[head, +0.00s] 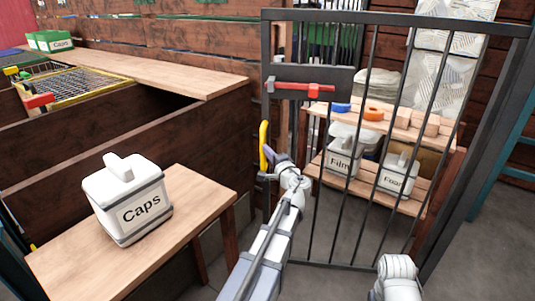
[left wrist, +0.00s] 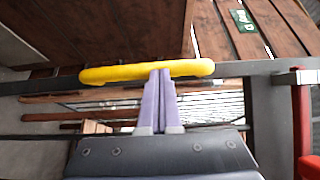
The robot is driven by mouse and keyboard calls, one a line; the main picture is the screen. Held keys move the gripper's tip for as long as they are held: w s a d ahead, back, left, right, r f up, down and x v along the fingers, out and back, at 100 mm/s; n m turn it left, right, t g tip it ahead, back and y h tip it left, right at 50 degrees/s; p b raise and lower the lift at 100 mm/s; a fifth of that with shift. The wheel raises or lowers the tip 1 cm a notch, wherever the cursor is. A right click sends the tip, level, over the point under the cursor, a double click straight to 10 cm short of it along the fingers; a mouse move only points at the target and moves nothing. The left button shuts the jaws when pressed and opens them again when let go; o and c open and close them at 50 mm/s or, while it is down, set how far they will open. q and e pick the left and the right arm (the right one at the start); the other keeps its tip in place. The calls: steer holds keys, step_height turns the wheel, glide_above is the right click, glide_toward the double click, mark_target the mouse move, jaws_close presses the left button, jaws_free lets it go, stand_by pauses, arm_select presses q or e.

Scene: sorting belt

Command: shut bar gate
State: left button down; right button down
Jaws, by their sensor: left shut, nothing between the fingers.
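The dark bar gate (head: 344,190) stands upright in the head view, with a red latch bar (head: 300,87) on a dark plate near its upper left. A yellow handle (head: 263,140) is upright at the gate's left edge. My left gripper (head: 269,158) is at the handle's lower part. In the left wrist view its two fingers (left wrist: 161,78) are shut together and empty, with the tips at the middle of the yellow handle (left wrist: 110,74). I cannot tell whether they touch it. I cannot tell how far the gate stands from its closed position. My right gripper's fingers are not visible.
A white Caps bin (head: 128,200) stands on a wooden bench (head: 75,260) at the left. Behind the bars, a wooden shelf (head: 390,127) holds two white bins and a blue and an orange ring. Dark wooden walls (head: 200,130) rise left of the gate.

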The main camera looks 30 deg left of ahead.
arm_select(q)
steer(key=w+a+m+t+h, duration=0.1)
steer(key=w+a+h, duration=0.1)
steer(key=w, duration=0.9)
steer(key=w+a+m+t+h, duration=0.2)
steer(key=w+a, duration=0.2)
steer(key=w, duration=0.7)
steer(key=w+a+m+t+h, duration=0.2)
steer(key=w+a, duration=0.1)
steer(key=w, duration=0.8)
steer(key=shift+w+r, duration=0.2)
steer(key=shift+w, duration=0.2)
steer(key=shift+d, duration=0.1)
steer(key=v, duration=1.6)
steer(key=shift+s+f, duration=0.25)
steer(key=shift+s, duration=0.15)
